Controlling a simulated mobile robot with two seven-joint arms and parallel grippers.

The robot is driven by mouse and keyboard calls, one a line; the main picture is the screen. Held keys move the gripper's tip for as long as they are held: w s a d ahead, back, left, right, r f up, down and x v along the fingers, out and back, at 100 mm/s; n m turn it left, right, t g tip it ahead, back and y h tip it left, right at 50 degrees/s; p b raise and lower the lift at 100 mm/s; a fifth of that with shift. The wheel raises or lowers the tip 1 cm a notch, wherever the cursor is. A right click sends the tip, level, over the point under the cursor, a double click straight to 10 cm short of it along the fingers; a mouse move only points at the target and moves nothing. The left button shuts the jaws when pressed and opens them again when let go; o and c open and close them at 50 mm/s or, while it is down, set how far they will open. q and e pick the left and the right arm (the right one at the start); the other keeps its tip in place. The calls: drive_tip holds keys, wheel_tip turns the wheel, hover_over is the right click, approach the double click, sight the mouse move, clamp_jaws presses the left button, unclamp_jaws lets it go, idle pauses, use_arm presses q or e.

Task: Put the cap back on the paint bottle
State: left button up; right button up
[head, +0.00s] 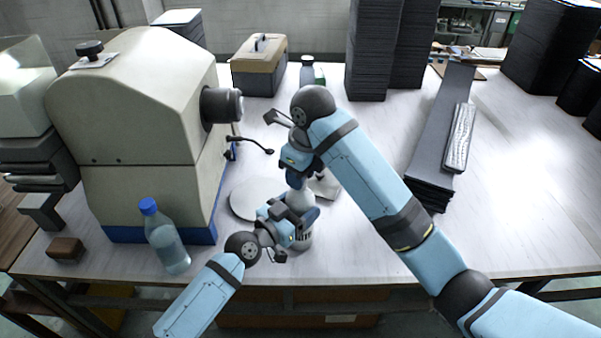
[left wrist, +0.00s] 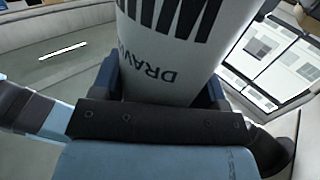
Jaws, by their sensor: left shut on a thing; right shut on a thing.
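The paint bottle (head: 301,199) is white and stands near the front middle of the table in the head view. In the left wrist view the bottle (left wrist: 180,45) shows dark stripes and upside-down lettering. My left gripper (head: 300,216) is shut around the bottle's body, and its blue fingers flank the bottle in the left wrist view. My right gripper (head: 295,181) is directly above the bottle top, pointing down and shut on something. That held thing is hidden by the gripper, so I cannot tell whether it is the cap or touches the bottle.
A large beige machine (head: 140,130) fills the left, with a clear blue-capped bottle (head: 166,240) and a brown block (head: 66,250) in front.

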drive_tip(key=o, duration=0.9)
drive_tip(key=shift+c, duration=0.4)
drive_tip(key=shift+w+a+r+n, duration=0.2)
drive_tip(key=shift+a+n, duration=0.2)
drive_tip(key=shift+n, duration=0.1)
drive_tip(key=w+a+r+n, duration=0.1)
drive_tip(key=a+r+n, duration=0.1)
drive_tip(key=n, duration=0.8)
drive_tip(key=a+r+n, duration=0.2)
drive_tip(key=r+n, duration=0.1)
drive_tip(key=n, duration=0.7)
drive_tip(key=d+n, duration=0.1)
drive_tip(key=n, duration=0.6)
drive_tip(key=s+d+r+n+h, duration=0.1)
drive_tip(key=d+n, duration=0.1)
drive_tip(key=n, duration=0.5)
drive_tip(key=d+r+n+g, duration=0.1)
drive_tip(key=n, duration=0.6)
drive_tip(key=shift+s+d+r+n, duration=0.15)
drive_tip(key=shift+s+d+n, duration=0.05)
drive_tip(key=shift+d+n, duration=0.2)
